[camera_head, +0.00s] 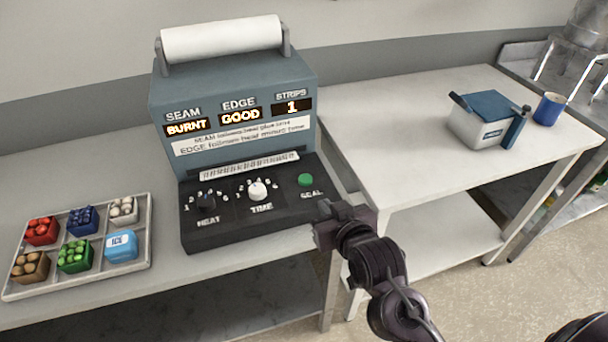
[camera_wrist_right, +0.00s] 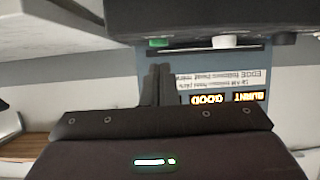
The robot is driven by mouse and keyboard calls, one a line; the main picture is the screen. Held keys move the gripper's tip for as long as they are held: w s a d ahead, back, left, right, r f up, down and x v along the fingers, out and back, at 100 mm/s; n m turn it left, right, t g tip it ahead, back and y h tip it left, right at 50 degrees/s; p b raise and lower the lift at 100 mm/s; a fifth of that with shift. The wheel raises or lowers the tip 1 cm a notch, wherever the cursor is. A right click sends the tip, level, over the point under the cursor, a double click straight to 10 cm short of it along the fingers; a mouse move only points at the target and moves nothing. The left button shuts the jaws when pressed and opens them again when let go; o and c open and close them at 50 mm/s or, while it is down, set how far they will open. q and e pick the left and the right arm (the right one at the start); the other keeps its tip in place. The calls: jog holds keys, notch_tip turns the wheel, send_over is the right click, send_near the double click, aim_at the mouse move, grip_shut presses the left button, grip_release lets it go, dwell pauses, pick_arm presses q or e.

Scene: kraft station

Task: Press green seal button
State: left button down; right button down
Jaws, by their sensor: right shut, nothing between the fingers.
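The sealing machine (camera_head: 230,120) stands on the left table, with a dark control panel at its front. The displays read seam BURNT, edge GOOD, strips 1. My right gripper (camera_head: 325,210) is shut and empty, just in front and right of the green button, apart from it in the picture. In the right wrist view the closed fingers (camera_wrist_right: 157,85) point toward the machine, and the green button (camera_wrist_right: 159,43) shows upside down near them. My left gripper is not in view.
A grey tray (camera_head: 145,235) with several coloured blocks of items lies left of the machine. On the right table are a blue-lidded box (camera_head: 480,130) and a blue mug (camera_head: 549,108). A gap separates the two tables near my right arm.

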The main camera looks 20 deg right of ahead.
jog(key=r, duration=0.1)
jog(key=w+r+t, duration=0.1)
jog(key=r+t, duration=0.1)
jog(key=r, duration=0.1)
jog(key=shift+w, duration=0.25)
jog(key=shift+w, duration=0.1)
